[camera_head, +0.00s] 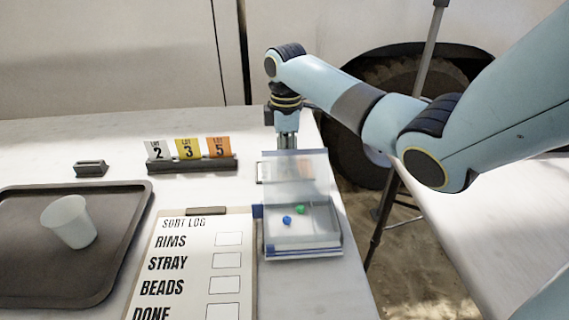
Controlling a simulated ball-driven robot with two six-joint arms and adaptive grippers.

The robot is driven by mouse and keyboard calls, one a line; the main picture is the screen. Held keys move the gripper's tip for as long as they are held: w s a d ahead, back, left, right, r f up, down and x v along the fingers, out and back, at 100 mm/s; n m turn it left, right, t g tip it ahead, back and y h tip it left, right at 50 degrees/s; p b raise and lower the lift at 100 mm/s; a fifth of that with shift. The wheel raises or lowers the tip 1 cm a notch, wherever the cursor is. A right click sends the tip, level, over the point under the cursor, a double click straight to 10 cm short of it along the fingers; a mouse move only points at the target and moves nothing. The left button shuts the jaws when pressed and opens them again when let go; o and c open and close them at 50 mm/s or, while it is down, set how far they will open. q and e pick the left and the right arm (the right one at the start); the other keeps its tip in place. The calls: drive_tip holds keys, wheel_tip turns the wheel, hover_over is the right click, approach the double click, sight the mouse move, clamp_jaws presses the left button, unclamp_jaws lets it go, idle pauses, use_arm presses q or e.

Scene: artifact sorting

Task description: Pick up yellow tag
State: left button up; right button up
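The yellow tag (188,149), marked LOT 3, stands in a dark slotted holder (193,166), between a white LOT 2 tag (158,151) and an orange LOT 5 tag (219,147). My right gripper (288,145) points down to the right of the holder, behind the raised lid of a clear box. It is apart from the yellow tag. Its fingertips are small and partly hidden by the lid, so I cannot tell whether they are open or shut. My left gripper is not in view.
The clear box (304,253) holds a blue bead (287,220) and a green bead (300,210). A sort log clipboard (190,262) lies beside it. A dark tray (30,250) with a pale cup (70,222) is at left. A small empty-looking dark holder (91,169) stands nearby.

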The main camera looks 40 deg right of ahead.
drive_tip(key=shift+c, duration=0.4)
clamp_jaws()
